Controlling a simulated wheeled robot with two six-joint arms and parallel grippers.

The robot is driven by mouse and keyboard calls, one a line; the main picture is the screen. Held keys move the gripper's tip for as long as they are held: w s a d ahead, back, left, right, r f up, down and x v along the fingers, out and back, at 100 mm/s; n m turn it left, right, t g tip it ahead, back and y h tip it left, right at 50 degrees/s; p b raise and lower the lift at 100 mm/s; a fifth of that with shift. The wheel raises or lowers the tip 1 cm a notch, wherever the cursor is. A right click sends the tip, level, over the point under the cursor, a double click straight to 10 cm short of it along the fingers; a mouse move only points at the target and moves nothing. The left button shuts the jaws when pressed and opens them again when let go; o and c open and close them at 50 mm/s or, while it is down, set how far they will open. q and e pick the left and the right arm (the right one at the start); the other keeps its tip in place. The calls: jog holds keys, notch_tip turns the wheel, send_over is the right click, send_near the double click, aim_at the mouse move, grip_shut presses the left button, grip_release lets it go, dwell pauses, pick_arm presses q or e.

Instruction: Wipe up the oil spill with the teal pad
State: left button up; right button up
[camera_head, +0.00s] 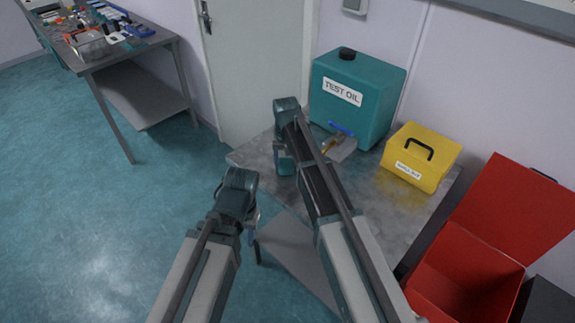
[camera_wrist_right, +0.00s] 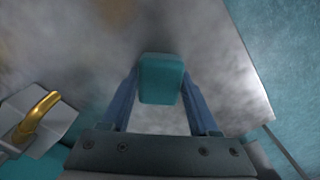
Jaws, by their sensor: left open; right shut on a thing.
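The teal pad (camera_wrist_right: 161,78) is a small rounded block between the blue fingers of my right gripper (camera_wrist_right: 160,92), which is shut on it. In the head view the pad (camera_head: 286,163) shows just left of my right forearm, over the left part of the grey metal table (camera_head: 250,154). I cannot tell whether it touches the tabletop. My left gripper (camera_head: 251,217) is open and empty, off the table's left front edge; its fingers are mostly hidden.
A teal test oil tank (camera_head: 357,98) with a black cap stands at the table's back, its blue-handled tap (camera_head: 341,129) facing front. A yellow box (camera_head: 420,158) stands right of it. An open red bin (camera_head: 465,275) is at the right. A cluttered bench (camera_head: 135,50) stands far left.

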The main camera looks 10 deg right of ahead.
aim_at(294, 176)
jog(key=shift+s, duration=0.1)
jog(key=shift+s+d, duration=0.45)
jog(key=shift+s, duration=0.25)
jog(key=shift+s+d, duration=0.7)
jog(key=shift+d, duration=0.05)
jog(key=shift+s+d+r+p, duration=0.1)
jog(key=shift+s+d+p, duration=0.05)
jog(key=shift+s+d, duration=0.5)
jog(key=shift+s+d+r+p, duration=0.15)
jog(key=shift+s+d, duration=0.3)
jog(key=shift+s, duration=0.3)
jog(key=shift+f, duration=0.15)
jog(key=shift+s+d+f, duration=0.1)
jog(key=shift+s+d, duration=0.45)
jog(key=shift+s, duration=0.2)
jog(key=shift+s+d, duration=0.55)
jog(key=shift+s, duration=0.15)
